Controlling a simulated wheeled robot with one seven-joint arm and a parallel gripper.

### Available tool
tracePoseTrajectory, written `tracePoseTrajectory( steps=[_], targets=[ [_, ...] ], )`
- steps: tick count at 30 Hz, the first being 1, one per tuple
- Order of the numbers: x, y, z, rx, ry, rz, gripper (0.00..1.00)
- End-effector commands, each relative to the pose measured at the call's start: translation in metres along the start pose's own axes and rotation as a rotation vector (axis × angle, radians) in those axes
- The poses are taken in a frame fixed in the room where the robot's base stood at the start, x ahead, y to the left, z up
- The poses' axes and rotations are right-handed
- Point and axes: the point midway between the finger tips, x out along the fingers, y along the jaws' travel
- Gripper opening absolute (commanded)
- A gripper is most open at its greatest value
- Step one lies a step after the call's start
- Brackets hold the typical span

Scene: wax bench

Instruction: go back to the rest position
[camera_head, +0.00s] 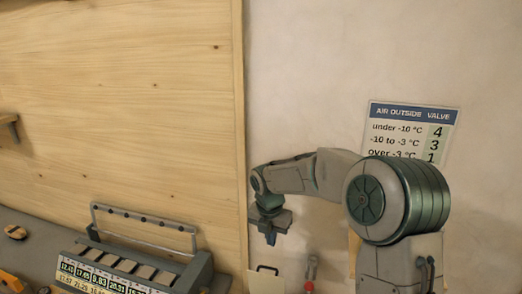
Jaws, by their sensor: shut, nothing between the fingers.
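My gripper (270,238) hangs at the end of my arm, right of the middle of the head view, with its fingers pointing down. It is shut and empty. It is in front of the pale wall, just right of the wooden panel's edge, and appears apart from everything around it. My arm's large round joint hides part of the wall sign behind it.
A grey rack (192,276) with number labels and a raised bar stands at lower left. A wooden panel (120,100) covers the left. A sign (410,125) about outside air and valve hangs on the wall. A red-topped item (311,268) shows below my arm.

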Motion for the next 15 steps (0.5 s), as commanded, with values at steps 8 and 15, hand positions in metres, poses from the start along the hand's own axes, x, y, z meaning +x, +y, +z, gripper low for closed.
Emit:
tracePoseTrajectory(
  steps=[8, 15],
  targets=[
    [-0.036, -0.066, -0.039, 0.647, -0.09, -0.008, 0.0],
    [-0.056, -0.128, -0.083, 1.286, -0.128, 0.061, 0.0]
  ],
)
